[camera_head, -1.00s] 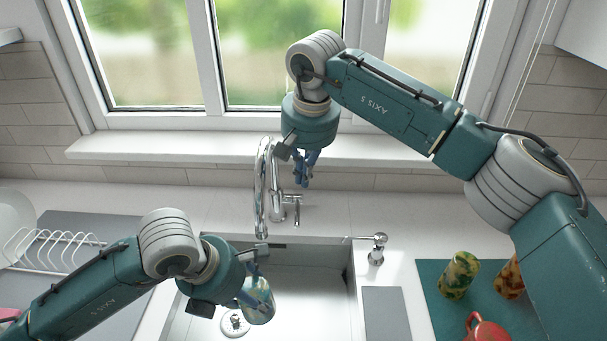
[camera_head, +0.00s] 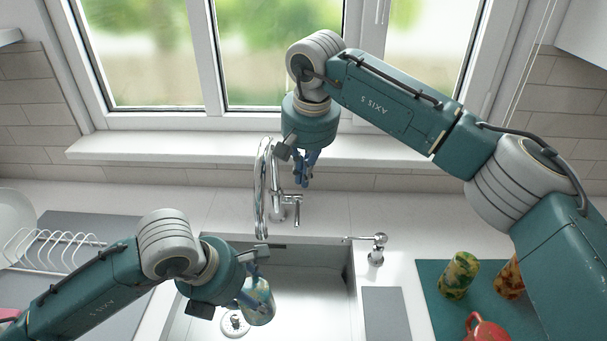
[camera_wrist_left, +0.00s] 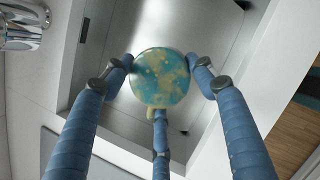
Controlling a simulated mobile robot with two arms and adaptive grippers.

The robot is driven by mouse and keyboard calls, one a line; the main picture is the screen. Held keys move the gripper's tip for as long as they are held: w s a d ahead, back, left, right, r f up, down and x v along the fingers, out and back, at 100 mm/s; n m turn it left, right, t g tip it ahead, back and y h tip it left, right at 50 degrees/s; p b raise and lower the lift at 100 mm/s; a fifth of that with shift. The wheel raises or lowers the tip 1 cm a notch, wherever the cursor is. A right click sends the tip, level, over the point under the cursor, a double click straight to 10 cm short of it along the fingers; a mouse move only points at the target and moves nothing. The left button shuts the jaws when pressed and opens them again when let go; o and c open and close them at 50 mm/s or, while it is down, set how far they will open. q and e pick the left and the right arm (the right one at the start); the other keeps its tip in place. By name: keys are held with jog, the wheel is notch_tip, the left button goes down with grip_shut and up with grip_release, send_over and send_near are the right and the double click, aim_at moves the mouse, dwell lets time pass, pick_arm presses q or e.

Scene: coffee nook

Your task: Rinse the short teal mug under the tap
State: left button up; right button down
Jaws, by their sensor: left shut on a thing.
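The short teal mug (camera_head: 259,301), mottled teal and yellow, is held over the sink (camera_head: 310,296) by my left gripper (camera_head: 254,286). In the left wrist view the mug (camera_wrist_left: 160,78) sits between the blue fingers, one round face toward the camera. The chrome tap (camera_head: 262,190) arches over the back of the sink, behind and above the mug; no water stream shows. My right gripper (camera_head: 306,178) points down above the tap's lever (camera_head: 296,208), its blue fingers close together. Whether it touches the lever or holds anything is not clear.
A soap dispenser (camera_head: 376,248) stands right of the sink. A teal mat (camera_head: 430,275) at right bears a green-yellow mug (camera_head: 459,274), an orange patterned mug (camera_head: 510,280) and a red pot (camera_head: 484,328). A white dish rack (camera_head: 50,250) stands at left.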

pick_arm(q)
jog(key=shift+s+d+r+p, duration=0.15)
jog(key=shift+s+r+p, duration=0.25)
jog(key=shift+s+r, duration=0.7)
jog(key=shift+s+d+r+p, duration=0.15)
jog(key=shift+s+r+p, duration=0.2)
jog(key=shift+s+r, duration=0.7)
jog(key=shift+s+f, duration=0.15)
